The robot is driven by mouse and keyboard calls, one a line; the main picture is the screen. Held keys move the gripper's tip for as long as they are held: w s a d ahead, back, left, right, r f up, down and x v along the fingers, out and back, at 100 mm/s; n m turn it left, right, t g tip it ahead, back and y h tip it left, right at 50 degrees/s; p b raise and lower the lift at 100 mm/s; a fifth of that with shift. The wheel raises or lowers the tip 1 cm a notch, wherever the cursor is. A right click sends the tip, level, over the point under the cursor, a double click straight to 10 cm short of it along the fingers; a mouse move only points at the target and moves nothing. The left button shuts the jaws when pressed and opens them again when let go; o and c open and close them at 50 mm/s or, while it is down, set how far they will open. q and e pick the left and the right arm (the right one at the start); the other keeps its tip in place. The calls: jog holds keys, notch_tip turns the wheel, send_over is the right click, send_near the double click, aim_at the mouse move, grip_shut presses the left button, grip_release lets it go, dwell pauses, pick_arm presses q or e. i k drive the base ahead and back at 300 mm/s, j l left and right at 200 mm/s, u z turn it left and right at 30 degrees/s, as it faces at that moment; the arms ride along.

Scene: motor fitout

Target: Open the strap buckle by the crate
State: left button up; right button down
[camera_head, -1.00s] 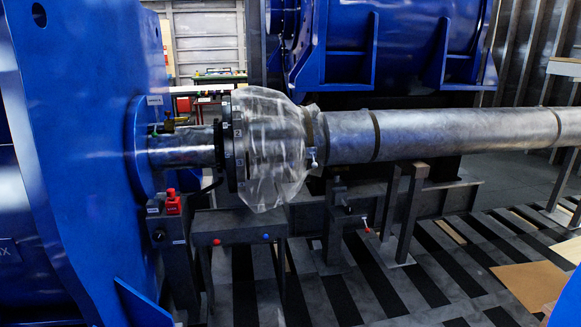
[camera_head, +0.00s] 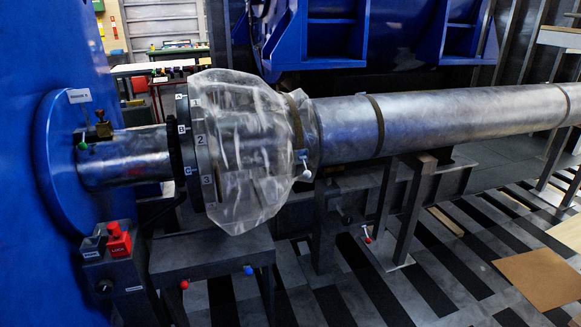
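A dark strap (camera_head: 296,122) runs around the right end of the clear plastic cover (camera_head: 258,190), where the cover meets the long grey shaft (camera_head: 450,118). A small lever with a white knob (camera_head: 302,156) hangs at the lower side of this strap; whether it is the buckle, and whether it is open, I cannot tell. A second dark band (camera_head: 376,125) circles the shaft farther right. I cannot make out a crate. Neither of my grippers is in view.
A low grey bench (camera_head: 210,256) with a red and a blue knob stands below the cover. A box with a red switch (camera_head: 118,240) stands left of it. A steel stand (camera_head: 410,205) stands under the shaft. Brown boards (camera_head: 540,278) lie on the striped floor at right.

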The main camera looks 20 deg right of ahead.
aim_at(307, 173)
jog(key=i+j+z, duration=0.1)
jog(key=i, duration=0.7)
jog(key=i+j, duration=0.15)
jog(key=i, duration=0.7)
jog(key=l+z, duration=0.05)
